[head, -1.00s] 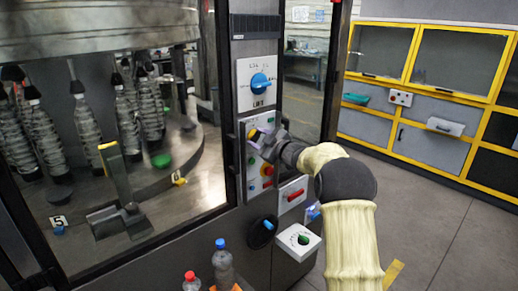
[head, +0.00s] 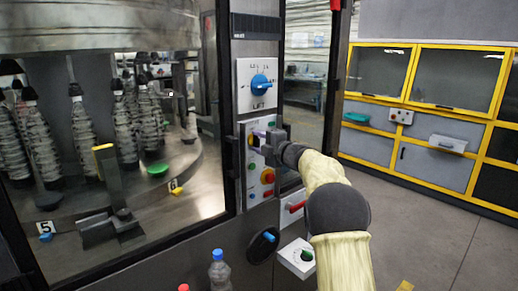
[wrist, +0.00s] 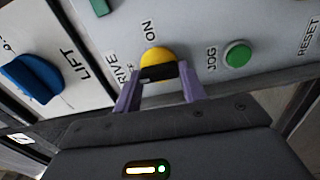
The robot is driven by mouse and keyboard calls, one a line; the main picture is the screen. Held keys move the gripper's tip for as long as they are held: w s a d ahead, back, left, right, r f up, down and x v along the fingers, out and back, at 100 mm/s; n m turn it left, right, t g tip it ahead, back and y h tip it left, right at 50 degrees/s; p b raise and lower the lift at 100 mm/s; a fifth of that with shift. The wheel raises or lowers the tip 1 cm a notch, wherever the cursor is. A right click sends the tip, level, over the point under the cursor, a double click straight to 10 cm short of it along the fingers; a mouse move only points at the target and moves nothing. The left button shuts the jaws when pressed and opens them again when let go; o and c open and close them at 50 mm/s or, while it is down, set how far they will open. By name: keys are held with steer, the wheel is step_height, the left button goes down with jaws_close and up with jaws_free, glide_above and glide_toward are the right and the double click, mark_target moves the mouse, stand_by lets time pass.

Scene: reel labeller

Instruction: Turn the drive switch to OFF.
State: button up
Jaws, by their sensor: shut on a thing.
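The drive switch (wrist: 157,58) is a yellow round knob with a dark grip bar on a light grey panel, seen in the wrist view. The word ON stands beside it, and DRIVE is printed to its left, partly hidden. My gripper (wrist: 160,85) has its two purple fingers on either side of the knob's dark bar, shut on it. In the head view my gripper (head: 262,139) is at the upper part of the button panel and hides most of the switch. The knob's exact pointing is hard to read.
A blue LIFT knob (head: 260,84) is on the plate above; it also shows in the wrist view (wrist: 30,78). A green JOG button (wrist: 237,54) sits right beside the switch. A red emergency button (head: 267,176), a red handle (head: 297,207) and a dark dial (head: 262,243) lie below.

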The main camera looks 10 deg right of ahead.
steer(key=shift+f+n, duration=0.15)
steer(key=shift+n, duration=0.15)
steer(key=o, duration=1)
steer(key=shift+s, duration=0.1)
steer(key=b+v, duration=0.4)
steer(key=v, duration=1.3)
steer(key=shift+s, duration=0.1)
